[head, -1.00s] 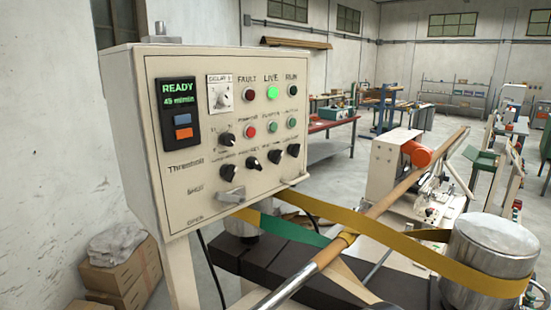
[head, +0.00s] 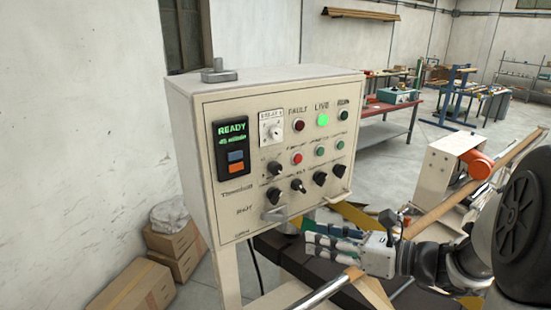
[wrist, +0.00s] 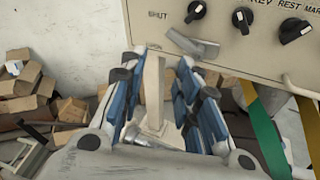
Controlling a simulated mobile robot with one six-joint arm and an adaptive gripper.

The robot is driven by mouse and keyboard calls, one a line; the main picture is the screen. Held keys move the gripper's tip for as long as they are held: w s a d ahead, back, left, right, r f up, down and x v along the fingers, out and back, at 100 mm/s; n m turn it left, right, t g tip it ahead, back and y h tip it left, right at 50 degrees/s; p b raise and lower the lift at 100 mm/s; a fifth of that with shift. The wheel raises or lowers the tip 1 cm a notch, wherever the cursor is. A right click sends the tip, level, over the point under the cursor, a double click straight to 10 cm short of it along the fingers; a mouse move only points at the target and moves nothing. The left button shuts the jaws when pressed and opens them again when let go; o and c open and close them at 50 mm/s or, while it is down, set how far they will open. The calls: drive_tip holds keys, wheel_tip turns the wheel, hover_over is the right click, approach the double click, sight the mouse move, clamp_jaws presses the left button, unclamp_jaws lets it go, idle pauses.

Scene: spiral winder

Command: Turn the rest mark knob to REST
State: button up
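The rest mark knob (wrist: 295,29) is a black knob below the words REST MAR… at the upper right of the wrist view, with a pale line on its face. By its place it appears to be the third knob of the bottom row (head: 320,179) on the control panel in the head view. My gripper (head: 308,239) is in front of and below the panel, pointing left, apart from the knob. In the wrist view its blue-padded fingers (wrist: 157,100) are spread, with a cream post seen between them and nothing held.
A grey lever (wrist: 193,44) sticks out below the knobs. The panel (head: 230,195) has other black knobs, lamps, buttons and a READY display (head: 232,130). Green and yellow bands (wrist: 268,142) run below it. Cardboard boxes (head: 140,290) stand on the floor at left.

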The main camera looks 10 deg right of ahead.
sight(325, 179)
drive_tip(key=w+d+r+m+t+h+p, duration=0.1)
drive_tip(key=w+d+m+t+h, duration=0.15)
drive_tip(key=d+m, duration=0.35)
drive_tip(key=w+d+r+m+t+h+p, duration=0.1)
drive_tip(key=d+m+t+h+p, duration=0.15)
drive_tip(key=d, duration=0.65)
drive_tip(key=shift+m+t+y, duration=0.3)
drive_tip(key=shift+m+t, duration=0.05)
drive_tip(key=shift+t, duration=0.05)
drive_tip(key=x, duration=1.7)
drive_tip(key=shift+w+a+p, duration=0.1)
drive_tip(key=shift+a+p, duration=0.1)
drive_tip(key=shift+p, duration=0.1)
drive_tip(key=shift+c, duration=0.4)
clamp_jaws()
